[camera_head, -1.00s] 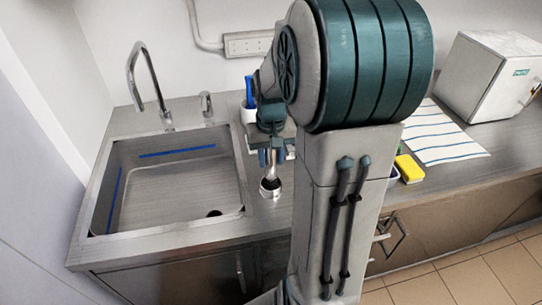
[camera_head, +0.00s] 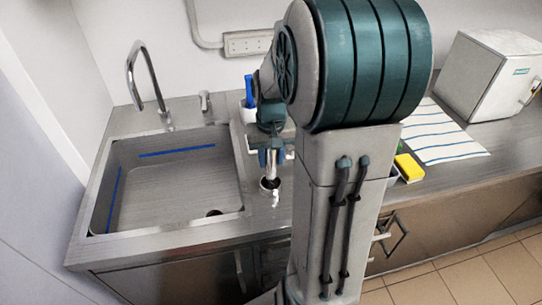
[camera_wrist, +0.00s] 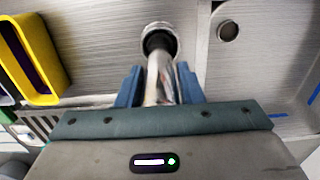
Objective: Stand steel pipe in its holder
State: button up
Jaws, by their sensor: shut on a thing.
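My gripper (camera_head: 271,157) is shut on the steel pipe (camera_head: 271,170), a short shiny tube pointing down at the counter right of the sink. In the wrist view the pipe (camera_wrist: 161,80) runs between the two blue fingers (camera_wrist: 160,88). The holder (camera_head: 270,186) is a small round metal cup with a dark opening. In the wrist view the pipe's far end meets the dark opening of the holder (camera_wrist: 160,39). I cannot tell how deep it sits. My arm hides part of the counter behind and to the right.
The sink (camera_head: 178,185) with its tall tap (camera_head: 146,75) lies left of the holder. A white cup (camera_head: 248,114) with a blue item stands behind.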

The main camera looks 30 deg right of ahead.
jog(key=shift+f+b, duration=0.35)
jog(key=shift+f, duration=0.1)
jog(key=o, duration=0.6)
jog(key=shift+r, duration=0.1)
jog(key=shift+r+p, duration=4.25)
jog(key=shift+r, duration=1.2)
jog(key=s+a+n+t+b, duration=0.1)
jog(key=s+a, duration=0.3)
jog(key=s+a+r+n+t+b, duration=0.1)
jog(key=s+a, duration=0.3)
jog(key=s+a+r+n+t+b, duration=0.1)
jog(key=s+a, duration=0.3)
jog(key=shift+s+r+t+b, duration=0.2)
jog(key=shift+s+t+b, duration=0.1)
jog(key=shift+t+b, duration=0.1)
